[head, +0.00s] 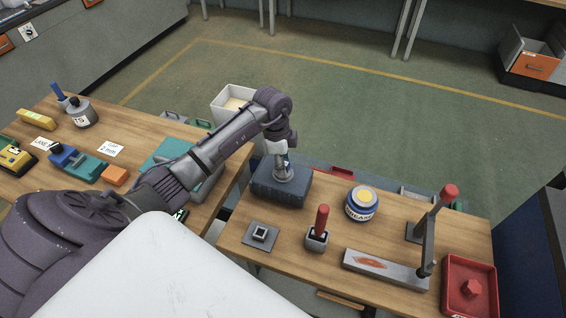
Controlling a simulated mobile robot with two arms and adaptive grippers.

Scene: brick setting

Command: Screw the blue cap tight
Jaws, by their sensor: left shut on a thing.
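My left gripper (284,172) reaches in from the left over the right-hand table and points down. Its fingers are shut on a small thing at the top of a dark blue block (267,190). The fingers hide most of that small thing; it sits where the blue cap would be, but its colour and thread cannot be made out. The dark blue block rests on the table's far left part. My right gripper is not in view.
On the right-hand table (285,262) stand a blue-and-white jar (361,205), a red-handled tool (320,225), a small square fixture (261,235), a lever press (430,230) and a red tray (470,288). The left table (60,190) holds several tools. A white bin (232,105) stands behind.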

